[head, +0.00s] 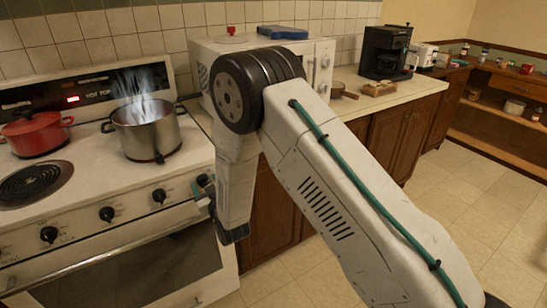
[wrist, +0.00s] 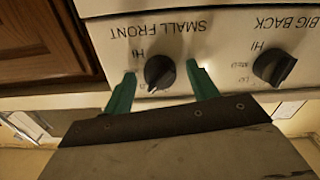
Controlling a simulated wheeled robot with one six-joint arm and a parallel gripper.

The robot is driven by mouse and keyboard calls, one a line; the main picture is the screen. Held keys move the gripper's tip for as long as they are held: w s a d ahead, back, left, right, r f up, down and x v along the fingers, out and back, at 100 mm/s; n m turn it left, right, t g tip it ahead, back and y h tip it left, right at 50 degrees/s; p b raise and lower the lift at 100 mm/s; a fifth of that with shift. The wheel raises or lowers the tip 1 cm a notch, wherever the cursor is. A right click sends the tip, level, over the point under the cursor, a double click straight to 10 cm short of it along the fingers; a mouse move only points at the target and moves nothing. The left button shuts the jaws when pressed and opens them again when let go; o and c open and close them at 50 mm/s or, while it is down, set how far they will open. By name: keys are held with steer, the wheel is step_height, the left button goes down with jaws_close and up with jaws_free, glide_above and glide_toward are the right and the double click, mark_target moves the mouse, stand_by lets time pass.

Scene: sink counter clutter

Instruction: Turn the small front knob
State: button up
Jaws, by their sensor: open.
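The small front knob (wrist: 159,72) is a black round knob on the white stove panel, under the label SMALL FRONT, which reads upside down in the wrist view. My gripper (wrist: 160,73) is open, with one teal finger on each side of this knob. I cannot tell whether the fingers touch it. In the head view, my gripper (head: 204,187) is at the right end of the stove's front panel, and the knob there is largely hidden behind it.
The big back knob (wrist: 274,66) is beside my gripper. A steaming steel pot (head: 146,137) and a red pot (head: 36,135) stand on the stove (head: 90,170). A microwave (head: 318,62) and coffee maker (head: 386,52) stand on the counter. Floor at right is clear.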

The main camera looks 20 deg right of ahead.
steer(key=shift+m, duration=0.8)
steer(key=v, duration=0.8)
steer(key=w, duration=0.2)
steer(key=w+a+n, duration=0.1)
steer(key=w, duration=0.1)
steer(key=w+a+n+h, duration=0.1)
steer(key=w, duration=0.2)
steer(key=shift+a+r, duration=0.15)
steer(key=shift+w, duration=0.25)
steer(key=v, duration=0.7)
steer(key=d+r+m+g+h, duration=0.1)
steer(key=d+r+g, duration=0.15)
steer(key=r, duration=0.25)
steer(key=d+r+m+g, duration=0.2)
steer(key=d+r, duration=0.2)
steer(key=r, duration=0.2)
steer(key=s+d+r+g+h, duration=0.1)
steer(key=s+d+r+g, duration=0.4)
steer(key=s+d+r, duration=0.3)
steer(key=s+d, duration=0.1)
steer(key=s, duration=0.3)
steer(key=shift+d+r, duration=0.35)
steer(key=shift+r, duration=0.05)
steer(key=shift+g, duration=0.25)
